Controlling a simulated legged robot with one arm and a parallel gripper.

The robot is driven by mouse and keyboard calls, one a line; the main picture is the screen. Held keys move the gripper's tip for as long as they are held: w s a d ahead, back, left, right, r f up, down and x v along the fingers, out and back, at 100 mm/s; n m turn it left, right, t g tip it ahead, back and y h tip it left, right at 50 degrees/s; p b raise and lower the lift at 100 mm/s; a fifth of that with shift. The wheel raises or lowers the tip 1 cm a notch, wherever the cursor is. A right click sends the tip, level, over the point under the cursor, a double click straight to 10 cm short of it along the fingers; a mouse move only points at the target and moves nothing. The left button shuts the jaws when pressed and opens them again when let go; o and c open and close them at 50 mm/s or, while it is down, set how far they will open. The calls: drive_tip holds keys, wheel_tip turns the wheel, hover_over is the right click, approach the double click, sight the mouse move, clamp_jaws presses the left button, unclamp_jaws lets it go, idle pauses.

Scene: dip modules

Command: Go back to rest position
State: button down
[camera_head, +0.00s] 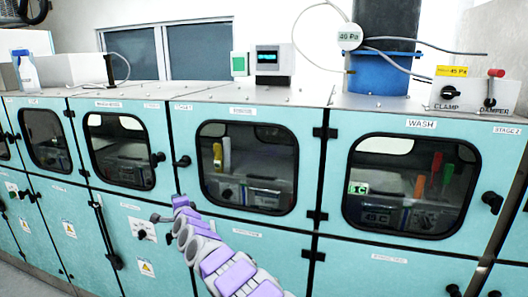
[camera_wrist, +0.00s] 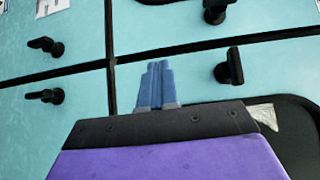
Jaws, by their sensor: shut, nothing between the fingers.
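My gripper (camera_wrist: 156,66) shows in the wrist view as two blue fingers side by side, shut with nothing between them. It points at the teal cabinet front, near where dark seams between the panels cross. In the head view my purple and grey arm reaches up from the bottom middle toward the cabinet, its far end left of the middle window.
A row of teal cabinets (camera_head: 344,255) fills the view, with dark windows and black handles (camera_head: 492,202). In the wrist view, black knobs (camera_wrist: 229,67) stand out close to the gripper. A blue-based cylinder (camera_head: 380,75) and a control box (camera_head: 470,90) stand on top.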

drive_tip(key=s+d+r+n+g+h, duration=0.1)
drive_tip(key=s+d+n+g+h, duration=0.15)
drive_tip(key=d, duration=0.65)
drive_tip(key=s+d+r+n+g+h, duration=0.1)
drive_tip(key=d+n+h, duration=0.15)
drive_tip(key=d, duration=0.55)
drive_tip(key=s+d+n+g+h, duration=0.2)
drive_tip(key=s+d+g, duration=0.1)
drive_tip(key=s+d, duration=1.2)
drive_tip(key=s+d+f+n+g, duration=0.1)
drive_tip(key=s+d+f+g, duration=0.1)
drive_tip(key=s, duration=1.3)
drive_tip(key=s+d+f+n+g+h, duration=0.1)
drive_tip(key=s+d+g, duration=0.4)
drive_tip(key=s, duration=1)
drive_tip(key=s+d+f+n+g, duration=0.3)
drive_tip(key=s+d+f, duration=0.1)
drive_tip(key=s, duration=1.2)
drive_tip(key=shift+d+f, duration=0.4)
drive_tip(key=c, duration=1.8)
unclamp_jaws()
drive_tip(key=shift+g, duration=0.25)
